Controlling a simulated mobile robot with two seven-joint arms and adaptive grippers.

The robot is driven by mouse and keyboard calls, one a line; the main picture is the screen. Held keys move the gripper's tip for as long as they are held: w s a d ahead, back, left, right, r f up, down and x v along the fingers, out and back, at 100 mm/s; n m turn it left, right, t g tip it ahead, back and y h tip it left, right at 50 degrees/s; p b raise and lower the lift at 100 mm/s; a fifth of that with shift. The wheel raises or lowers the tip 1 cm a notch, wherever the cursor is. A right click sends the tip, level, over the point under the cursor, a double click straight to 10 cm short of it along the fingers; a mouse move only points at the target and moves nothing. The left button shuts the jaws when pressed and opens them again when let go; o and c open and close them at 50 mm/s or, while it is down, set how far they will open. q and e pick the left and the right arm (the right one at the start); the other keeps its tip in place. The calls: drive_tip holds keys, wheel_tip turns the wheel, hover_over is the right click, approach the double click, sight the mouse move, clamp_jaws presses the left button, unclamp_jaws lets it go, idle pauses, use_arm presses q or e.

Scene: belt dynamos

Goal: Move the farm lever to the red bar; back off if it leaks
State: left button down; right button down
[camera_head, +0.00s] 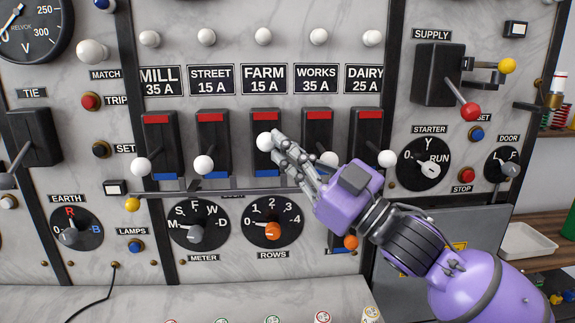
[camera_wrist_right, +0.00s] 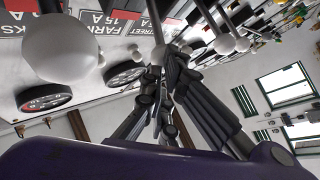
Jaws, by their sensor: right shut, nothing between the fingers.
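The farm lever's white knob (camera_head: 265,142) stands about midway up its black slot under the FARM 15 A plate (camera_head: 264,79). It is higher than the knobs of the neighbouring levers. The red bar (camera_head: 265,116) is at the top of that slot, above the knob. My right gripper (camera_head: 279,142) is shut and empty, its fingertips at the right side of the knob. Whether they touch it I cannot tell. My left gripper is out of view. No leak is visible.
The street knob (camera_head: 203,164) is left of the farm lever. The works knob (camera_head: 330,160) is close behind my right fingers, and the dairy knob (camera_head: 387,158) is further right. Below are the rows dial (camera_head: 272,229) and meter dial (camera_head: 195,230). Several bottle caps line the bottom edge.

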use_arm(q)
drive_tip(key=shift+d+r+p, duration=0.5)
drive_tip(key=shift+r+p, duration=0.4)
drive_tip(key=shift+p, duration=0.15)
use_arm(e)
drive_tip(key=r, duration=0.1)
drive_tip(key=w+r, duration=0.1)
drive_tip(key=r, duration=0.1)
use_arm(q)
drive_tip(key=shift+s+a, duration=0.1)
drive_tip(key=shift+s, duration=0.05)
use_arm(e)
drive_tip(key=shift+w, duration=0.1)
